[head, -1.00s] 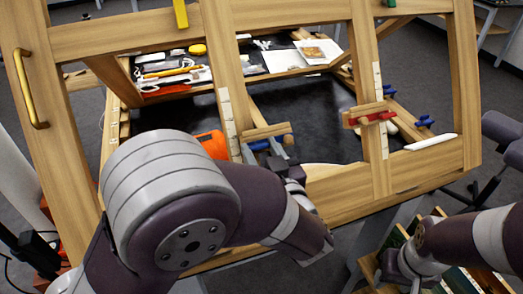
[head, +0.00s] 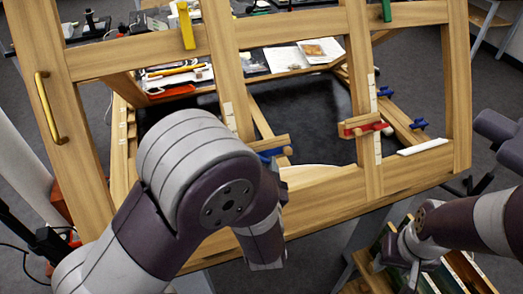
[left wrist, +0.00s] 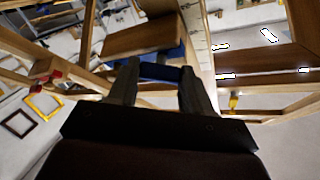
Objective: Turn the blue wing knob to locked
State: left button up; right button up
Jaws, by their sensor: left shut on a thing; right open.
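The blue wing knob (head: 272,153) sits under a small wooden block (head: 264,143) on the wooden frame's middle upright in the head view. Its blue wing (left wrist: 160,72) lies between the fingertips in the left wrist view. My left gripper (left wrist: 159,80) is shut on this wing. In the head view my own left arm hides that gripper and part of the knob. The knob's exact angle and any locked mark cannot be made out. My right gripper (head: 397,267) is open and empty at the lower right, away from the frame.
A red knob (head: 365,128) sits on the right upright. Two more blue knobs (head: 385,91) (head: 418,123) are on a bar behind it. The wooden frame (head: 110,63) carries a brass handle (head: 47,107), a yellow latch (head: 186,25) and a green latch (head: 386,10).

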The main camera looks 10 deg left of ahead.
pick_arm(q)
jog(key=m+g+h+p, duration=0.1)
jog(key=m+g+p, duration=0.2)
jog(key=m+p, duration=0.4)
jog(key=r+m+g+h+p, duration=0.1)
jog(key=m+g+h+p, duration=0.1)
jog(key=m+p, duration=0.5)
jog(key=m+g+h+p, duration=0.1)
jog(key=m+g+p, duration=0.3)
jog(key=m+p, duration=0.3)
jog(key=shift+w+a+r+h, duration=0.2)
jog(key=shift+w+r+h, duration=0.05)
jog(key=shift+w+h, duration=0.15)
jog(key=shift+d+f+m+g+y, duration=0.1)
jog(key=shift+m+g+y, duration=0.75)
jog(key=shift+m, duration=0.85)
jog(key=o, duration=1.1)
jog(key=shift+c, duration=0.2)
